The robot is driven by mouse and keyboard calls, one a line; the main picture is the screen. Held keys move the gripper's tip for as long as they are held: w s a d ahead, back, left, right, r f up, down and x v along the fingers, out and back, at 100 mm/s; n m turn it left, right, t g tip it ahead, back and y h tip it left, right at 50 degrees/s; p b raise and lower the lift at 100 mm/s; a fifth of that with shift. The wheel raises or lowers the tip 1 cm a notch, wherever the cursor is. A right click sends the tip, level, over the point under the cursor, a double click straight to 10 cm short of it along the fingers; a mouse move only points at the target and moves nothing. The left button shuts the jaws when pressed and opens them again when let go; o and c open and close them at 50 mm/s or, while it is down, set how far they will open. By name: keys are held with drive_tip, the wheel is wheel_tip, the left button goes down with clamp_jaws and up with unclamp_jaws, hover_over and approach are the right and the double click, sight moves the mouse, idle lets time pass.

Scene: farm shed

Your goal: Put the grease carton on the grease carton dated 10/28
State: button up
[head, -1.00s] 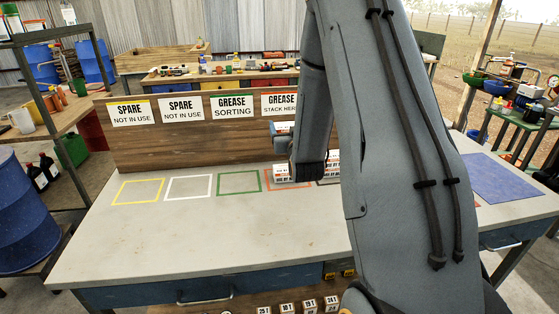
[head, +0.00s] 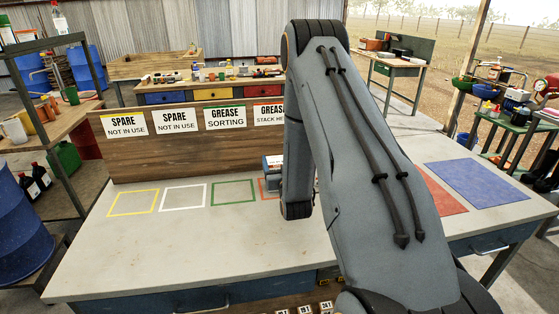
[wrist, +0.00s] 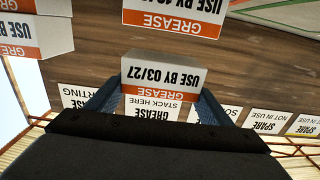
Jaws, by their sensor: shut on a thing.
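In the wrist view, which is upside down, my gripper (wrist: 161,88) is shut on a grease carton (wrist: 163,74) marked "USE BY 03/27". The carton is white with an orange band, between the two blue fingers. A second grease carton (wrist: 178,17) shows at the top middle, apart from the held one; its date is cut off by the frame edge. A third carton (wrist: 22,38) is at the upper left, its date also cut off. In the head view, my arm hides most of the gripper and the stacking area; a small blue-and-white patch shows beside the forearm.
The orange square (head: 263,187) is mostly behind my arm. The green square (head: 234,182), white square (head: 164,209) and yellow square (head: 113,210) are empty. The wooden sign board (head: 185,154) stands along the bench's back. The red mat (head: 444,194) and blue mat (head: 480,170) are bare.

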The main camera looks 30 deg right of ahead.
drive_tip(key=shift+f, duration=0.1)
drive_tip(key=shift+f+b, duration=0.4)
drive_tip(key=shift+f, duration=0.1)
drive_tip(key=shift+f, duration=0.1)
drive_tip(key=o, duration=1.2)
